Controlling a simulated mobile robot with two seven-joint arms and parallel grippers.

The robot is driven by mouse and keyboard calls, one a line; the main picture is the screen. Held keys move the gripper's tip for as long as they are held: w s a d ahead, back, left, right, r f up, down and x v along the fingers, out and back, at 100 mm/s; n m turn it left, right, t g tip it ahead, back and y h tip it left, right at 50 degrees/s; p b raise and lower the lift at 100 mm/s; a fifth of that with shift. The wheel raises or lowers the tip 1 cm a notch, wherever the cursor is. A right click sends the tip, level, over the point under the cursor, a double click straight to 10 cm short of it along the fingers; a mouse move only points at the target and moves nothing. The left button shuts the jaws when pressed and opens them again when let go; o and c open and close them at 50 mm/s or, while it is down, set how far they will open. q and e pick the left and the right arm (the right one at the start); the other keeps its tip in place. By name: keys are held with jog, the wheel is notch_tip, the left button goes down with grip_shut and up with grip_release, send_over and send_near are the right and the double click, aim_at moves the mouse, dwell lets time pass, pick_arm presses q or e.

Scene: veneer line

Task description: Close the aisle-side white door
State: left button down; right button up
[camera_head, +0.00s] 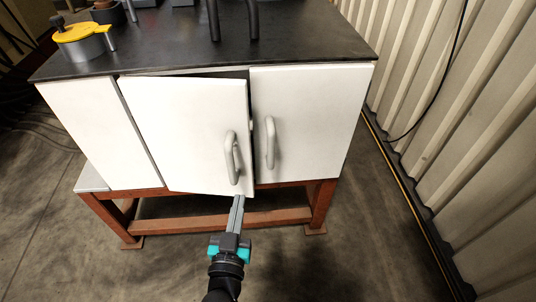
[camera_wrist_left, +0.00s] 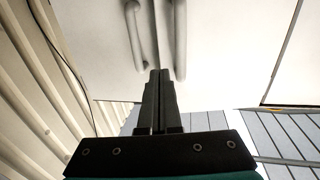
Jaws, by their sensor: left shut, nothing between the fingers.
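The white cabinet has two handled doors. The left door (camera_head: 185,125), on the side away from the wall, stands ajar, its handle edge out in front of the cabinet with a dark gap along its top. Its grey handle (camera_head: 232,158) is near that edge. The right door (camera_head: 315,115) looks closed, with its own handle (camera_head: 270,142). My left gripper (camera_head: 239,199) is shut and empty, its fingertips by the lower handle-side corner of the ajar door; touching or not, I cannot tell. The left wrist view shows the fingertips (camera_wrist_left: 160,73) below both handles. My right gripper is out of view.
A dark worktop (camera_head: 300,45) covers the cabinet, bearing a yellow-topped grey item (camera_head: 82,40). A red-brown frame (camera_head: 270,217) supports it. A corrugated wall (camera_head: 450,110) stands at the right. The floor (camera_head: 100,270) in front is clear.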

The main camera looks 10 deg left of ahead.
pick_arm(q)
jog(key=b, duration=0.4)
send_near(249, 151)
jog(key=w, duration=0.5)
jog(key=shift+a, duration=0.35)
jog(key=shift+w+a, duration=0.1)
jog(key=shift+w, duration=0.85)
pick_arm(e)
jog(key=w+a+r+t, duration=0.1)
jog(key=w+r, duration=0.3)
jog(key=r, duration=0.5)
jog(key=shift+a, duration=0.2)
pick_arm(q)
jog(key=shift+w+r, duration=0.1)
jog(key=shift+w, duration=1.45)
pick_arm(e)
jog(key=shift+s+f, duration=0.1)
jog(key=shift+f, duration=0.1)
